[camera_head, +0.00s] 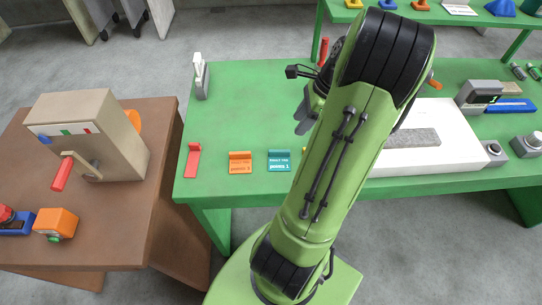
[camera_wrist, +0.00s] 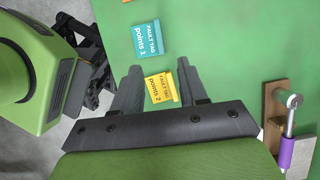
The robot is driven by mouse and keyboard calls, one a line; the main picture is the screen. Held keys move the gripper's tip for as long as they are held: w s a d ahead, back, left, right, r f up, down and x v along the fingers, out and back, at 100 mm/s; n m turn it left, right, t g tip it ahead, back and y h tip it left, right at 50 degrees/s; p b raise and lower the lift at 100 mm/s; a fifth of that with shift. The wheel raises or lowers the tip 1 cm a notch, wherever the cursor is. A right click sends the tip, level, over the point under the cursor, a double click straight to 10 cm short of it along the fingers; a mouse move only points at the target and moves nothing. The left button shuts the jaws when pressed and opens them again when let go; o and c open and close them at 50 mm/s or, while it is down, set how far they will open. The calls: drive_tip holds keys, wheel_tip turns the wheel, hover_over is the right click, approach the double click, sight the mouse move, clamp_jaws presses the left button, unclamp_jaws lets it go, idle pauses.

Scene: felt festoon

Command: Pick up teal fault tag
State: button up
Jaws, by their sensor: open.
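The teal fault tag (camera_wrist: 148,40), marked "points 1", lies on the green table just beyond my fingertips in the wrist view. In the head view the teal tag (camera_head: 279,162) lies near the table's front edge, left of my arm. My gripper (camera_wrist: 159,68) is open and empty. A yellow fault tag (camera_wrist: 160,88), marked "points 2", shows between its two fingers; I cannot tell how far below them it is. In the head view my arm hides most of the yellow tag and part of my gripper.
An orange tag (camera_head: 240,163) and a red piece (camera_head: 193,160) lie left of the teal tag. A white board (camera_head: 440,120) is right of my arm. A purple-handled tool (camera_wrist: 287,150) shows in the wrist view. The green table's left area (camera_head: 240,100) is mostly clear.

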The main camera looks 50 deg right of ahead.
drive_tip(key=b, duration=0.2)
hover_over(280, 150)
drive_tip(key=s+d, duration=0.2)
drive_tip(key=f, duration=0.7)
drive_tip(key=shift+w+a+f, duration=0.15)
drive_tip(key=shift+w+a, duration=0.05)
drive_tip(key=shift+a, duration=0.05)
drive_tip(key=b+x, duration=0.2)
drive_tip(key=x, duration=0.3)
drive_tip(key=shift+s+f+b, duration=0.1)
drive_tip(key=shift+f+b, duration=0.15)
drive_tip(key=shift+b, duration=0.1)
drive_tip(key=shift+r, duration=0.1)
clamp_jaws()
